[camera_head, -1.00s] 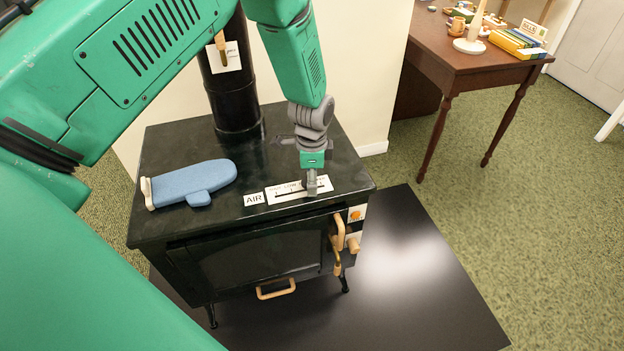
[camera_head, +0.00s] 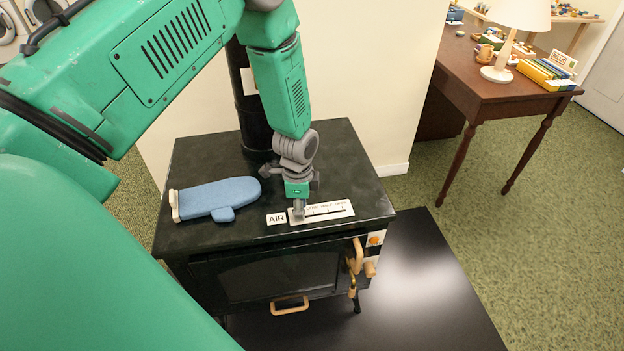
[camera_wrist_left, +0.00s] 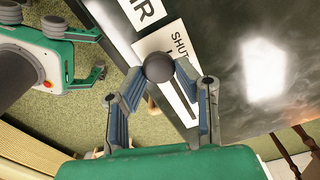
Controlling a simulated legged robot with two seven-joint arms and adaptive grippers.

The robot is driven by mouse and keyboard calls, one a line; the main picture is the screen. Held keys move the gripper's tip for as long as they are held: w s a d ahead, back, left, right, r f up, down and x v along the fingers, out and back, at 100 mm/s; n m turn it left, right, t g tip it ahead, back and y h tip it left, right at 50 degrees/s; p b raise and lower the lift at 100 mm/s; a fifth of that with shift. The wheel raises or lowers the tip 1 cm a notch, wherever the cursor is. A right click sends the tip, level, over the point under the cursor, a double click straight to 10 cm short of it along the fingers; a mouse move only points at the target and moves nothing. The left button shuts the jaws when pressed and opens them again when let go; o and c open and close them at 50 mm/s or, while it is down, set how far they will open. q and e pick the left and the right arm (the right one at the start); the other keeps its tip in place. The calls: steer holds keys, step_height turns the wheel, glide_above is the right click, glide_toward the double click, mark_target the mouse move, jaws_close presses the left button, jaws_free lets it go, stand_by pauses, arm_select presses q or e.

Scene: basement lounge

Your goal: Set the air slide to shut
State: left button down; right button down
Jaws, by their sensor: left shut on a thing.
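The air slide's white plate (camera_head: 330,211) lies along the front of the black stove's top, beside a white AIR label (camera_head: 276,218). My left gripper (camera_head: 298,207) points down at the plate's left end, next to the AIR label. In the left wrist view its two fingers are closed around the slide's dark round knob (camera_wrist_left: 158,67). The knob sits at the SHUT end of the plate (camera_wrist_left: 150,44), beside that word. The gripper hides most of the knob in the head view. My right gripper is not in view.
A blue oven mitt (camera_head: 216,199) lies on the stove top (camera_head: 210,162) left of the label. The black stovepipe (camera_head: 252,115) rises behind. Wooden door handles (camera_head: 357,256) stick out at the stove's front right. A brown desk (camera_head: 480,88) stands at the right.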

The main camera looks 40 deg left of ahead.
arm_select(q)
steer(key=shift+s+a+f, duration=0.1)
steer(key=shift+s+a, duration=0.25)
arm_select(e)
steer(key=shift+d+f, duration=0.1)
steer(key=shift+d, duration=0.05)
arm_select(q)
steer(key=c, duration=1.3)
jaws_free()
steer(key=shift+o, duration=0.4)
steer(key=shift+s+a, duration=0.1)
steer(key=shift+a, duration=0.25)
steer(key=r, duration=0.7)
steer(key=shift+d+r, duration=0.1)
steer(key=shift+d, duration=0.3)
steer(key=shift+a+r, duration=0.2)
steer(key=shift+r, duration=2.2)
